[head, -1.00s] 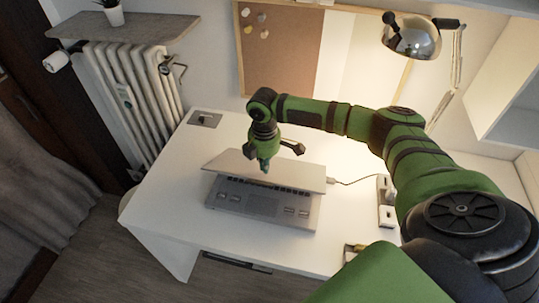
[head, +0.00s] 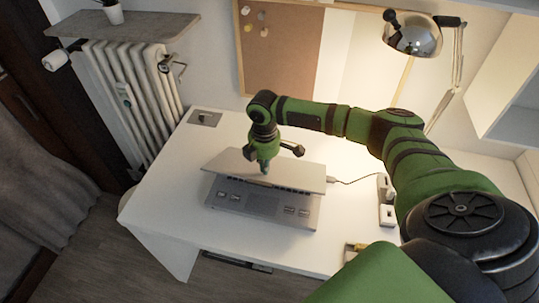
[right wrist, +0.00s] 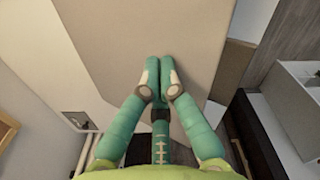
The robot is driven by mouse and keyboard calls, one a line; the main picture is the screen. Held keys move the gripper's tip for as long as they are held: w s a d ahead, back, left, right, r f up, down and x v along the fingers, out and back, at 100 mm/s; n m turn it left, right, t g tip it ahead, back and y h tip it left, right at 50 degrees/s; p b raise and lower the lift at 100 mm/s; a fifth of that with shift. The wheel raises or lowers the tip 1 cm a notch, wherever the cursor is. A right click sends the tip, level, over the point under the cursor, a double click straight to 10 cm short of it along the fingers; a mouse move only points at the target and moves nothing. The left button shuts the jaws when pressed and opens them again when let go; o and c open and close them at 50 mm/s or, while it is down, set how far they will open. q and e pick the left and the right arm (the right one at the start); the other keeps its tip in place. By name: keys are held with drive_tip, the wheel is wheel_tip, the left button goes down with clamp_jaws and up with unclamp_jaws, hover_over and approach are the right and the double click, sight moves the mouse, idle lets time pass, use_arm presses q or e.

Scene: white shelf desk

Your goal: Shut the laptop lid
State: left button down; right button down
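The grey laptop stands on the white desk (head: 165,180), with its base (head: 262,208) flat and its front edge toward me. Its lid (head: 300,176) is partly open, tilted low over the rear of the keyboard. The front of the base, with the touchpad, still shows. My right gripper (head: 264,168) points down at the lid's outer face near its middle and appears to touch it. In the right wrist view the fingers of my right gripper (right wrist: 157,75) are together, with nothing between them, against the broad pale lid (right wrist: 190,35). My left gripper is not in view.
A cable runs from the laptop to a white power strip (head: 386,203) on the right. A desk lamp (head: 415,36) stands at the back right. A small grey plate (head: 205,118) lies at the far left corner. The desk left of the laptop is clear.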

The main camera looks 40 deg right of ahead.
drive_tip(key=shift+f+b, duration=2.7)
drive_tip(key=shift+f, duration=2.45)
wheel_tip(320, 180, up, 7)
drive_tip(key=p, duration=0.7)
drive_tip(key=shift+r+p, duration=0.15)
drive_tip(key=shift+p, duration=0.25)
wheel_tip(320, 180, up, 8)
hover_over(266, 193)
